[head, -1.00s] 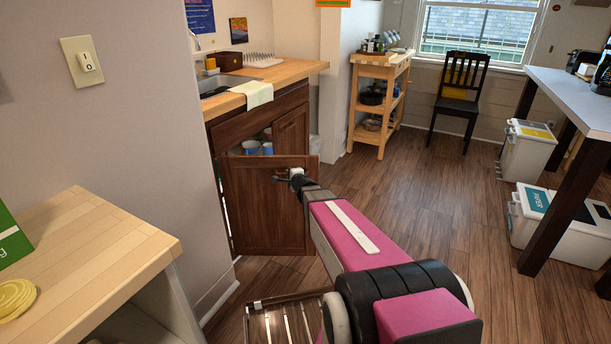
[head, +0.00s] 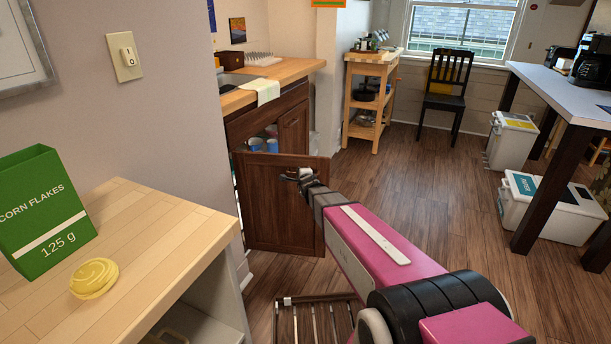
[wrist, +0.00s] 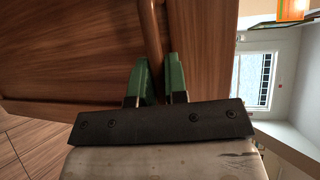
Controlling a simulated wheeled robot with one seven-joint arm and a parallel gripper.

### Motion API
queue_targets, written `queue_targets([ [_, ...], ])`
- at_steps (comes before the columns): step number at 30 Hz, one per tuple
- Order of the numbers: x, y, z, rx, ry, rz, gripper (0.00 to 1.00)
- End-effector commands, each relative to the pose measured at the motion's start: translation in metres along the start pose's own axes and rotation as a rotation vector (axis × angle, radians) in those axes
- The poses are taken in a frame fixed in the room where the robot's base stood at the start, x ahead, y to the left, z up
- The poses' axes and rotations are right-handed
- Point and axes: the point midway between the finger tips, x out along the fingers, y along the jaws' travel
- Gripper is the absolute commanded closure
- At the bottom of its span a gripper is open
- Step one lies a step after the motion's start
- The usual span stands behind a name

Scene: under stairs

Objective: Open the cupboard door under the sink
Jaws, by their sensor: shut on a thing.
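The brown wooden cupboard door (head: 272,210) under the sink stands swung out from the cabinet, its front facing me. Its handle is at the upper right of the door. My gripper (head: 300,175) is at that handle. In the wrist view, the green fingers of my gripper (wrist: 160,80) are closed around the brown bar handle (wrist: 152,38), in front of the door panel (wrist: 75,50). Behind the door's top edge, blue and white items (head: 264,144) show inside the cupboard. The sink (head: 235,80) is above, partly hidden by the wall.
A wooden counter (head: 150,235) with a corn flakes box (head: 45,212) and a yellow coiled item (head: 94,278) is close at left. A slatted rack (head: 312,318) lies low in front. The floor (head: 420,190) at right is clear up to the bins (head: 548,207).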

Motion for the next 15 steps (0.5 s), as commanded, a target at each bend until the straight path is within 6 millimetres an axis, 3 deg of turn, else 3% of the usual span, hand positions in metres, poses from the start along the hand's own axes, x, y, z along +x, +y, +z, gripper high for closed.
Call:
queue_targets([
  [12, -0.0010, 0.0008, 0.0008, -0.003, 0.001, 0.002, 1.00],
  [13, -0.0010, 0.0008, 0.0007, -0.003, 0.001, 0.002, 0.80],
  [15, -0.0010, 0.0007, 0.0007, -0.002, 0.001, 0.002, 0.62],
])
